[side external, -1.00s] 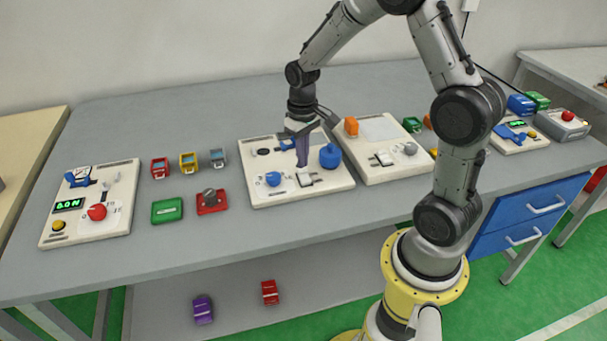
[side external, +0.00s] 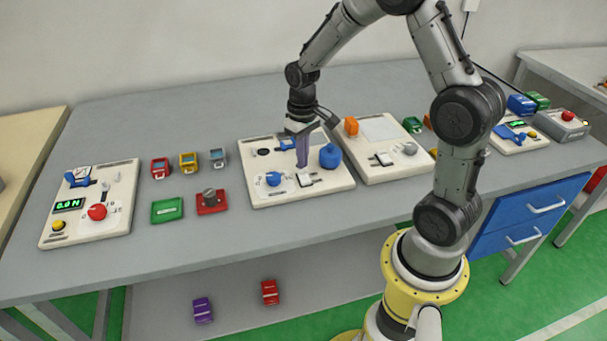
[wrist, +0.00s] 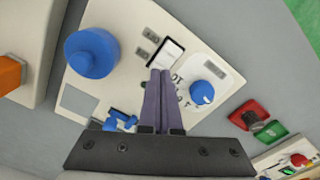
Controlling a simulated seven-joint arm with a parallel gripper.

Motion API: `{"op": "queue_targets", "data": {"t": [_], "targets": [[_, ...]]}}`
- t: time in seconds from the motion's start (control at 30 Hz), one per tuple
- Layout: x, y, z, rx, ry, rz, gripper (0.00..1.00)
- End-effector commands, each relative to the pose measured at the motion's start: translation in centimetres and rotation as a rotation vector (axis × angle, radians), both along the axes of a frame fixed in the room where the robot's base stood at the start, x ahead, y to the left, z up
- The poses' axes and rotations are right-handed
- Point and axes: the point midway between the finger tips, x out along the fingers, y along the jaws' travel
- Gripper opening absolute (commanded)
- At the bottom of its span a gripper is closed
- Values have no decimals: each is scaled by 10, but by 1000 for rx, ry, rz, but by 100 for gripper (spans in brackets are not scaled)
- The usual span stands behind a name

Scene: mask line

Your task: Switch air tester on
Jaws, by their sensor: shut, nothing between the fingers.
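My gripper (side external: 302,164) is shut and empty, with its purple fingers pointing down over the middle white board (side external: 260,194). In the wrist view the fingertips (wrist: 160,72) are at the near edge of a white rocker switch (wrist: 167,52) in a black frame. I cannot tell whether they touch it. The switch also shows in the side view (side external: 306,180), just below the fingers. The board carries a blue knob (wrist: 202,92) on a pale dial and a big blue cylinder (wrist: 92,53). Which board is the air tester is not readable, and the switch position is unclear.
A left board (side external: 118,180) has a green display and a red knob (side external: 97,212). Red (side external: 212,201) and green (side external: 167,209) parts lie between the boards. The front table strip is clear.

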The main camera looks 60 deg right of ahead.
Motion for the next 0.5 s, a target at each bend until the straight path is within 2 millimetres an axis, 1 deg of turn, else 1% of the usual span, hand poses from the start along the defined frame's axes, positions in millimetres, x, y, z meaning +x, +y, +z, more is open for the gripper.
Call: {"op": "queue_targets", "data": {"t": [0.5], "targets": [[0, 0, -8, 1, 2, 0, 0]]}}
